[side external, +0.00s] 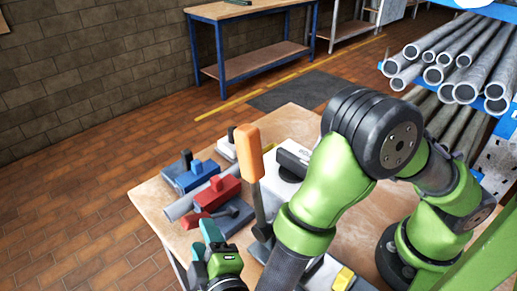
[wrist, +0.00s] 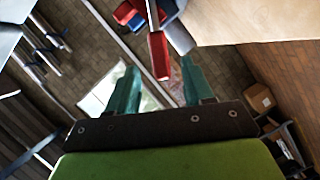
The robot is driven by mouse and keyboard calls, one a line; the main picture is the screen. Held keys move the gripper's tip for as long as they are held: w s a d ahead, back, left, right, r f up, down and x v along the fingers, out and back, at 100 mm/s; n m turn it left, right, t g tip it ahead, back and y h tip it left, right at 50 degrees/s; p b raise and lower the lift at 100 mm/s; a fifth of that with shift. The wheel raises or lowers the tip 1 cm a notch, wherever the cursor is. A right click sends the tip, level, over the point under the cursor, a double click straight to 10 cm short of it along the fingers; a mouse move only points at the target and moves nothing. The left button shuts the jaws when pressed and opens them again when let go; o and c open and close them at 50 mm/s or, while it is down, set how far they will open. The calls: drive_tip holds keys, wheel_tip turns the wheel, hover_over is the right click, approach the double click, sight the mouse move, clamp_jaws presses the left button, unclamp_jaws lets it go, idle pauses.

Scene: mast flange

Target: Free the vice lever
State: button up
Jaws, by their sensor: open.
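An upright lever with an orange grip (side external: 248,153) and a grey shaft stands at the near side of the workbench; its foot is partly hidden by my arm. A red vice (side external: 218,192) and a blue vice (side external: 188,174) sit behind it to the left, with a grey pipe beside them. My gripper (side external: 209,238), with teal fingers, is low at the bench's front edge, left of the lever and apart from it. In the wrist view the fingers (wrist: 159,68) are spread and empty. A red bar (wrist: 158,55) on a dark rod shows beyond them; I cannot tell whether it is the lever.
The wooden workbench top (side external: 150,198) is bare at its left corner. A white-grey machine block (side external: 284,188) stands right of the lever. A pipe rack (side external: 455,60) is at the right. A blue-legged table (side external: 250,10) stands at the back.

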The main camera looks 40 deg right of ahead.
drive_tip(key=v, duration=1)
drive_tip(key=w+d+r+n+y, duration=0.1)
drive_tip(key=w+d+r, duration=0.25)
drive_tip(key=r, duration=0.65)
drive_tip(key=w+d+r+n, duration=0.15)
drive_tip(key=w+r, duration=0.25)
drive_tip(key=r, duration=0.6)
drive_tip(key=w+d+r+y, duration=0.1)
drive_tip(key=w+d+r, duration=0.25)
drive_tip(key=r, duration=0.55)
drive_tip(key=d+f+m+g+h, duration=0.1)
drive_tip(key=d+f+m+g, duration=0.15)
drive_tip(key=d, duration=0.45)
drive_tip(key=d+f+m+g, duration=0.1)
drive_tip(key=d+f+g, duration=0.25)
drive_tip(key=d, duration=0.45)
drive_tip(key=s+d+f+m+g+y, duration=0.2)
drive_tip(key=s+d+f+m+y, duration=0.4)
drive_tip(key=s+d+f+m, duration=0.2)
drive_tip(key=shift+s+m, duration=0.45)
drive_tip(key=shift+m, duration=0.95)
drive_tip(key=shift+f, duration=0.1)
